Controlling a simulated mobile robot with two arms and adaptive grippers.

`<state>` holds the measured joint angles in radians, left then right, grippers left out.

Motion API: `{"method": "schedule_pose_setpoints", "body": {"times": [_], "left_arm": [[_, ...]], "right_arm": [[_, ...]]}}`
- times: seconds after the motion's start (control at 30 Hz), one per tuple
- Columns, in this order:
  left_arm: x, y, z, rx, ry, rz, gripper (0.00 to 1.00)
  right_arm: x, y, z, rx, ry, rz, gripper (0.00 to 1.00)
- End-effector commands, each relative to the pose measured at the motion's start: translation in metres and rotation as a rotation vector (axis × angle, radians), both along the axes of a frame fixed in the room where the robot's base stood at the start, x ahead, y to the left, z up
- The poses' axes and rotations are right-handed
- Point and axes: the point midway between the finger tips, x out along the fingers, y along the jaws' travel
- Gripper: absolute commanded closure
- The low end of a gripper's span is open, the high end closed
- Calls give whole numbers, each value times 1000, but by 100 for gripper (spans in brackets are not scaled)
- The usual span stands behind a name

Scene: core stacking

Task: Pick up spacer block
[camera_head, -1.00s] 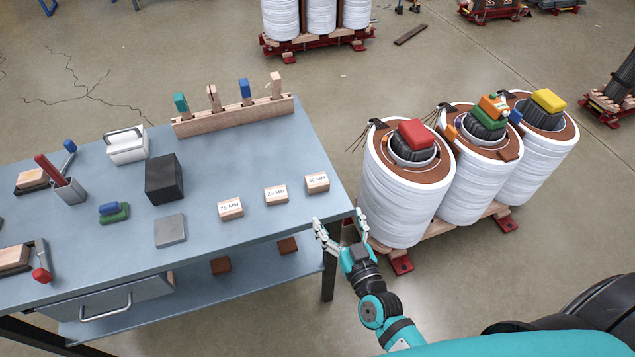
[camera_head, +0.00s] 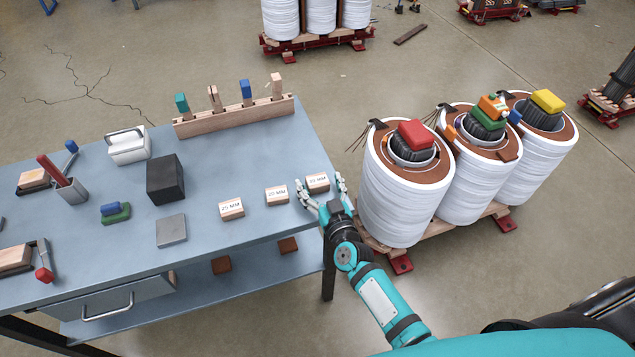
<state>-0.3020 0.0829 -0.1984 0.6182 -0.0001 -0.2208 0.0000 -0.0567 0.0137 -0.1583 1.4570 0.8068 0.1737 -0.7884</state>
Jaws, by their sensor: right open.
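Three wooden spacer blocks with white labelled tops lie in a row near the right end of the blue-grey table (camera_head: 250,160). The left block (camera_head: 231,208) reads 25 MM. The middle block (camera_head: 276,194) appears to read 20 MM. The right block (camera_head: 317,182) has a label too small to read surely. My right gripper (camera_head: 320,190) is open at the table's right edge, its fingers on either side of the right block. I cannot tell whether they touch it. My left gripper is not in view.
Three white coils with brown tops (camera_head: 405,190) stand close to the right of my arm. A black block (camera_head: 165,179) and a grey plate (camera_head: 171,230) lie left of the spacers. A wooden rack (camera_head: 235,116) stands at the table's back.

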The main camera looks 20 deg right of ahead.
Motion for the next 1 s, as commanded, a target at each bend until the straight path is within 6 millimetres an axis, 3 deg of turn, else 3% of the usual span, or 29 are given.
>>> {"method": "schedule_pose_setpoints", "body": {"times": [0.13, 0.6, 1.0], "left_arm": [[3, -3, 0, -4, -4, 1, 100], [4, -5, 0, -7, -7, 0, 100], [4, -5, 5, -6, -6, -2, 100]], "right_arm": [[-1, 0, 0, 0, 0, 0, 21], [-1, 0, 0, 0, 0, 0, 80], [-1, 0, 11, 1, -1, 1, 80]]}}
